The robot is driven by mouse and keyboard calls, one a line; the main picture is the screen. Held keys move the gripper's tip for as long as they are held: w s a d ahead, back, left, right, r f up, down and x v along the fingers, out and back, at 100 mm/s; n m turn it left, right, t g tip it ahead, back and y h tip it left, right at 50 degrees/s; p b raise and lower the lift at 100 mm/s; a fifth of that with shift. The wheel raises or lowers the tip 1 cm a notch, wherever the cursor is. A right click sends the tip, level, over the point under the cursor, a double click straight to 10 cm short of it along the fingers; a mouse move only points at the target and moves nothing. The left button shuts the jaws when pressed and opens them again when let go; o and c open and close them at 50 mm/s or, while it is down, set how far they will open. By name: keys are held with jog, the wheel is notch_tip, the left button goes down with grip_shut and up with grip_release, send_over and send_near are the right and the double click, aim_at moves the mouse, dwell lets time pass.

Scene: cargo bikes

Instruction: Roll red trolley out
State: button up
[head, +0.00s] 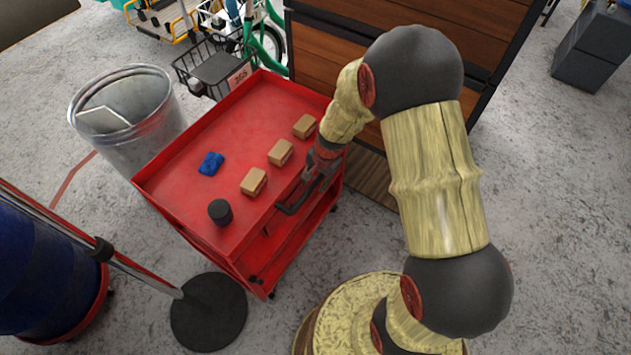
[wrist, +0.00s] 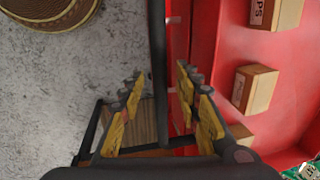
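The red trolley (head: 185,165) stands on the concrete floor in the middle of the head view. Its dark push handle (head: 289,209) runs along the side facing my base. My gripper (head: 309,180) is low beside that side, at the handle. In the wrist view the gripper (wrist: 160,105) is open, with yellow-padded fingers apart. The dark handle bar (wrist: 157,50) appears between the fingers, with a visible gap on each side. I cannot tell its exact depth. The trolley's red side (wrist: 205,40) fills the right of the wrist view.
Small boxes (head: 253,181), a blue item (head: 211,163) and a dark cup (head: 220,212) are on the trolley top. A metal bin (head: 165,125) stands left, a post base (head: 208,312) front left, and a wooden panel (head: 315,50) behind. Bare floor lies in front.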

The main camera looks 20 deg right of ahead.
jog(key=shift+c, duration=1.2)
grip_shut()
